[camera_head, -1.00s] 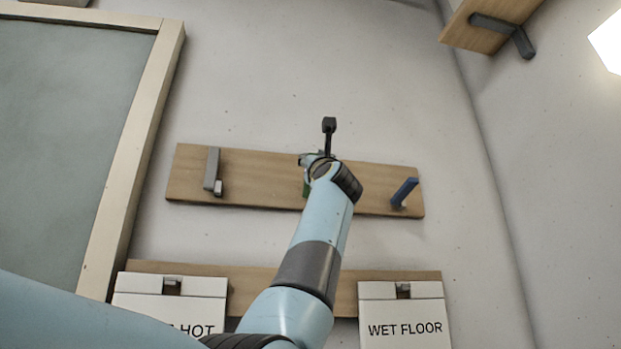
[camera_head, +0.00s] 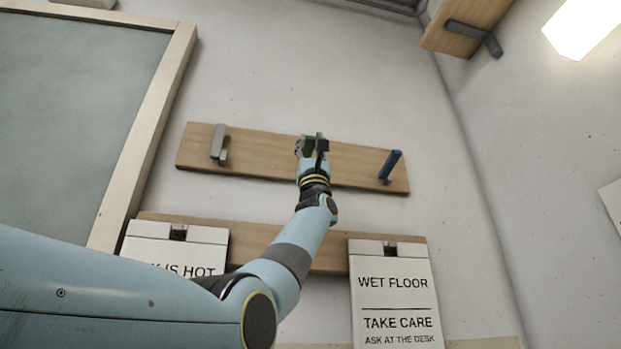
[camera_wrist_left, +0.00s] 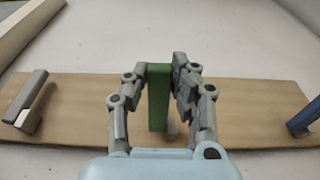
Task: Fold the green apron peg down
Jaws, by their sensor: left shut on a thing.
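The green peg (camera_wrist_left: 158,98) is on the upper wooden board (camera_wrist_left: 82,95), between a grey peg and a blue peg. In the left wrist view it stands between the two fingers of my left gripper (camera_wrist_left: 163,75), which is shut on it near its upper end. In the head view my left gripper (camera_head: 312,147) is at the middle of the board and hides most of the green peg (camera_head: 308,143). My right gripper is in neither view.
A grey peg (camera_head: 218,143) is left on the board and a blue peg (camera_head: 390,165) right. Below, signs hang on a lower board (camera_head: 335,258), including a "wet floor" sign (camera_head: 392,300). A framed panel (camera_head: 75,110) is at the left.

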